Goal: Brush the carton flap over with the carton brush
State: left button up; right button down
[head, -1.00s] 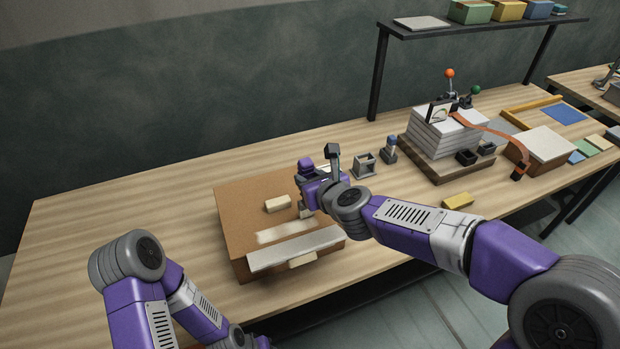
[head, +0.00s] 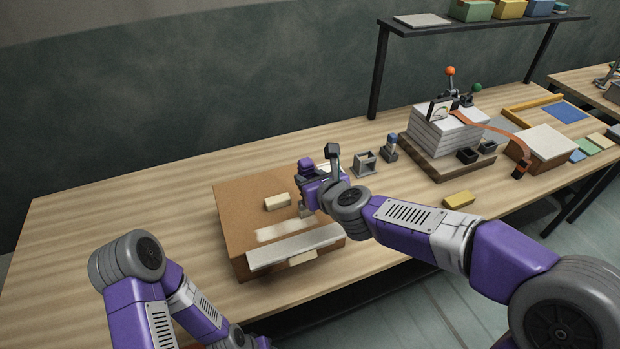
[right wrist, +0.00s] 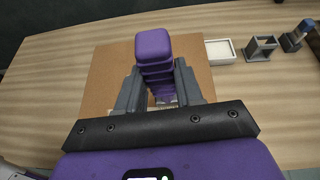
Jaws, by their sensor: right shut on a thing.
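The brown carton (head: 236,222) lies on the bench left of centre. A pale flap strip (head: 296,247) runs along its front edge, and a whitish streak (head: 283,230) marks the top behind it. My right gripper (right wrist: 158,92) is over the carton's right side, shut on a purple-handled thing (right wrist: 153,46) that looks like the carton brush. In the head view a small pale end (head: 306,211) shows under the gripper, close to the carton top; contact cannot be told. My left arm comes in at lower left; its gripper is out of view.
A cream block (head: 277,202) sits on the carton. A paper stack (head: 440,134) stands right, a yellow block (head: 458,200) in front. The bench's left side is clear.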

jog(key=s, duration=0.1)
jog(key=s+d+b, duration=0.1)
jog(key=s, duration=0.1)
jog(key=shift+s+d, duration=0.1)
jog(key=shift+s, duration=0.2)
jog(key=shift+w, duration=0.1)
dwell(0.5)
jog(key=w, duration=0.1)
jog(key=w+a, duration=0.1)
jog(key=w, duration=0.1)
jog(key=shift+w+a, duration=0.1)
jog(key=shift+w, duration=0.1)
jog(key=shift+a, duration=0.1)
dwell(0.4)
jog(key=shift+s+a+p, duration=0.15)
jog(key=shift+s+a, duration=0.2)
jog(key=shift+a, duration=0.6)
jog(key=shift+s+a+p, duration=0.15)
jog(key=shift+s+a, duration=0.15)
jog(key=shift+a, duration=0.6)
